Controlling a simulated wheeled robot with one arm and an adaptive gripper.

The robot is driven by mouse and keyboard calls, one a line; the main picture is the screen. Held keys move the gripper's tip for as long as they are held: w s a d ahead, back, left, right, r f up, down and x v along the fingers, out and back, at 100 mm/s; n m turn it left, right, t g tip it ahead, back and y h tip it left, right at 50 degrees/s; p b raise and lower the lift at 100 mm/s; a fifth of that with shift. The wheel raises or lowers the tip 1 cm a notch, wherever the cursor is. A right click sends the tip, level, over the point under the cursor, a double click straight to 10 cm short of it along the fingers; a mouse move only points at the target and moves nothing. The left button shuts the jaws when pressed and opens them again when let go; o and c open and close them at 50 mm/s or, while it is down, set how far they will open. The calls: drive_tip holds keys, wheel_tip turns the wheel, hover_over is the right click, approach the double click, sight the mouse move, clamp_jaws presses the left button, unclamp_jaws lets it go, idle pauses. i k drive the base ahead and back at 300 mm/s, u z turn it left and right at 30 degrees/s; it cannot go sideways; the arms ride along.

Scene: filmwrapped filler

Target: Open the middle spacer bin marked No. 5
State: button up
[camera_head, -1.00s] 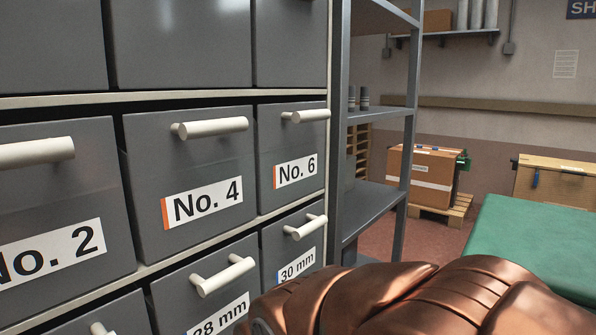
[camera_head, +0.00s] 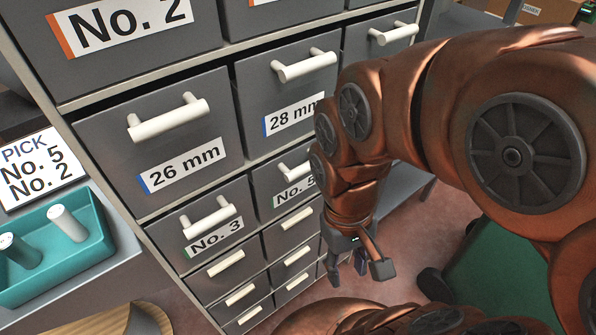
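The grey spacer bin marked No. 5 (camera_head: 259,195) is in the lower part of the cabinet, right of the No. 3 bin and below the 28 mm bin. It looks shut. Its white bar handle (camera_head: 296,170) is in view, while my arm hides its right edge and part of the label. My gripper (camera_head: 358,270) hangs below and to the right of this bin, in front of the lower drawers. Its dark fingers are spread apart with nothing seen between them, and it is clear of the handle.
The No. 3 bin (camera_head: 183,238), 26 mm bin (camera_head: 220,120) and 28 mm bin (camera_head: 250,90) surround it, with several small drawers below. A green surface (camera_head: 500,275) lies at right.

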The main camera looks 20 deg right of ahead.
sight(286, 180)
drive_tip(key=z, duration=1.55)
drive_tip(key=k, duration=1)
drive_tip(key=u, duration=1.6)
